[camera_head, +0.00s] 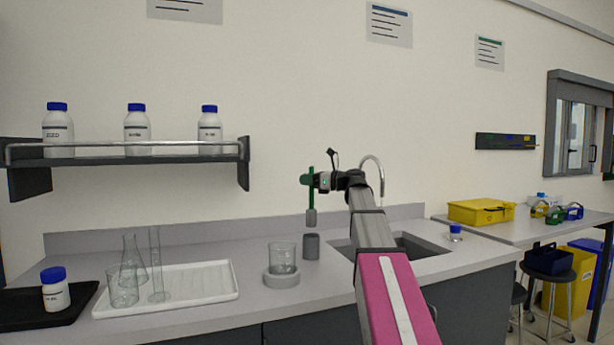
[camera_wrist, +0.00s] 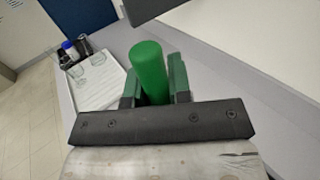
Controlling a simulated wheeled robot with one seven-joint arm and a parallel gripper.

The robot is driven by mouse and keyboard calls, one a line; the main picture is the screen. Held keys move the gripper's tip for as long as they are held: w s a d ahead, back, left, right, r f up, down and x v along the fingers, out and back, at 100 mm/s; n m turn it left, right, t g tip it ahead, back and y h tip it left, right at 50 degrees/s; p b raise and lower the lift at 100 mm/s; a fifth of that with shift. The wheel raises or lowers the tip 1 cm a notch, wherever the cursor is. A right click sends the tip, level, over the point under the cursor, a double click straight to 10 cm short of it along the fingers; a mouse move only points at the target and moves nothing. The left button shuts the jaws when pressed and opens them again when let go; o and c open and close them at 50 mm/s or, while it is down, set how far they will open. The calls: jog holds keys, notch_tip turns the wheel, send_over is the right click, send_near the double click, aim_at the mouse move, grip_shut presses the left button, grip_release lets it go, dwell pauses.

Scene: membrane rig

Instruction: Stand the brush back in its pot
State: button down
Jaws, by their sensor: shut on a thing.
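The brush has a green handle and a grey head (camera_head: 311,217). It hangs upright with the head down from my gripper (camera_head: 311,181), which is shut on the handle. In the wrist view the green handle (camera_wrist: 149,68) stands between the two fingers of my gripper (camera_wrist: 154,88). The pot (camera_head: 311,246) is a small dark grey cylinder on the counter, left of the sink. In the head view the brush head is just above the pot, with a small gap between them. The pot's inside is not clear, and the wrist view does not show the pot.
A beaker (camera_head: 282,258) on a grey round base stands close left of the pot. A white tray (camera_head: 205,290) with glassware lies further left. The sink (camera_head: 420,248) is to the right, with a curved tap (camera_head: 374,165). A shelf (camera_head: 120,160) with bottles hangs at left.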

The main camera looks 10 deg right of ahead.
jog(key=shift+f, duration=3.95)
jog(key=c, duration=1)
grip_release()
jog(key=shift+o, duration=0.2)
jog(key=v, duration=1)
jog(key=shift+s+d, duration=0.2)
jog(key=shift+d, duration=0.15)
